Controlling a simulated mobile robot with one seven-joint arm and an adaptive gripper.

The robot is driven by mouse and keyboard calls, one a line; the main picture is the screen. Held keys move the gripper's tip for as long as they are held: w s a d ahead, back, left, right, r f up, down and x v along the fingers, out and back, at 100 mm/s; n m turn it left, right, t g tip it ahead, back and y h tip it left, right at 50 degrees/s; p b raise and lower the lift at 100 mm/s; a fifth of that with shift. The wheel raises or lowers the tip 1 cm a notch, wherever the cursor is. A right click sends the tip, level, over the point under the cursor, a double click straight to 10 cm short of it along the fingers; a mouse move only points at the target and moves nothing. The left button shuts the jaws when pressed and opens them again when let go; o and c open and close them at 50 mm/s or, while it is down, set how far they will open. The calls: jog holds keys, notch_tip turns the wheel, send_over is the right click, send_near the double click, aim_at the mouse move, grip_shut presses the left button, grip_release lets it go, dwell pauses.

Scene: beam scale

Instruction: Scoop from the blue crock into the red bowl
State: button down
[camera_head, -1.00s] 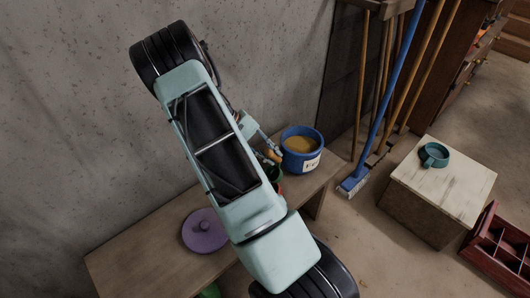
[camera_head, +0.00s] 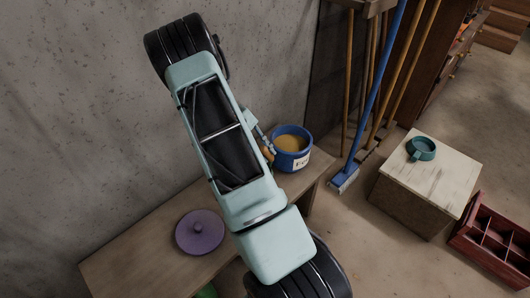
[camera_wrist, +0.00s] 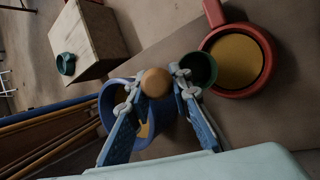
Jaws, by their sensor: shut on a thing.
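The blue crock (camera_head: 304,161) stands on the bench at its right end, with tan contents and a white label. In the wrist view the crock (camera_wrist: 112,96) lies behind my fingers. My gripper (camera_wrist: 154,88) is shut on a round wooden handle (camera_wrist: 156,82), seen end-on. The handle also shows beside my arm in the head view (camera_head: 267,153). The red bowl (camera_wrist: 264,86) holds tan contents and has a handle. My arm hides it in the head view. A dark green cup (camera_wrist: 204,68) sits between my right finger and the bowl. I cannot tell if it joins the handle.
A purple lidded thing (camera_head: 200,233) lies on the bench (camera_head: 135,268). A pale box-like table (camera_head: 436,178) with a teal dish (camera_head: 421,148) stands at right, near a red divided crate (camera_head: 490,238).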

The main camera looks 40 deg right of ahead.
jog(key=shift+r+p, duration=1.95)
jog(key=shift+r, duration=1.3)
jog(key=shift+d+r+y+p, duration=0.2)
jog(key=shift+y+p, duration=0.6)
jog(key=shift+p, duration=0.3)
jog(key=y+p, duration=0.1)
jog(key=n+y, duration=0.1)
jog(key=y, duration=0.1)
jog(key=shift+a+f+p, duration=0.15)
jog(key=shift+f+p, duration=0.05)
jog(key=shift+p, duration=0.2)
jog(key=shift+a, duration=0.1)
